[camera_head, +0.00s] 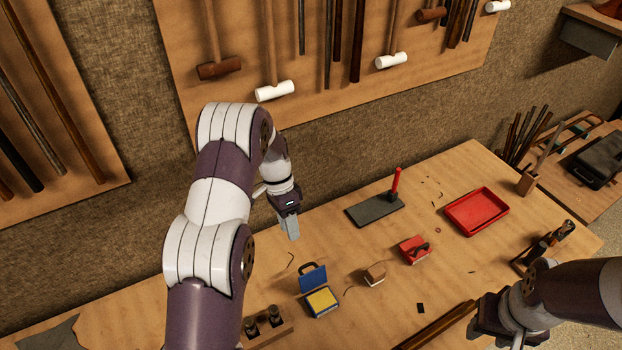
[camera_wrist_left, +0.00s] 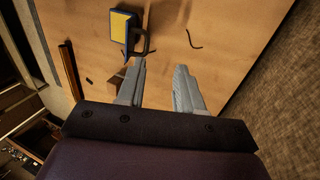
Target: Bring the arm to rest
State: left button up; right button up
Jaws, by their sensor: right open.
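My left arm reaches over the workbench (camera_head: 250,290) from the left in the head view. My left gripper (camera_head: 290,230) points down above the back of the bench. In the left wrist view, its two grey fingers (camera_wrist_left: 160,67) stand apart with nothing between them. My right gripper (camera_head: 495,325) is at the lower right of the head view, low by the bench's front edge. Its jaws are open, and its fingertips are hard to make out.
A blue case with a yellow pad (camera_head: 321,300) stands in front of my left gripper. A wooden block (camera_head: 375,273), a red item (camera_head: 412,250), a dark slab (camera_head: 370,212) and a red tray (camera_head: 476,211) lie rightward. A mallet board (camera_head: 330,60) hangs behind.

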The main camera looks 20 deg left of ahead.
pick_arm(q)
jog(key=s+d+r+n+t+y, duration=0.1)
jog(key=s+d+r+n+t, duration=0.1)
jog(key=s+r, duration=0.4)
jog(key=s+d+r+n+t+y, duration=0.1)
jog(key=s+d+r+n, duration=0.4)
jog(key=s, duration=0.6)
jog(key=shift+r+n+t+y, duration=0.4)
jog(key=shift+r, duration=0.1)
jog(key=shift+s+d, duration=0.2)
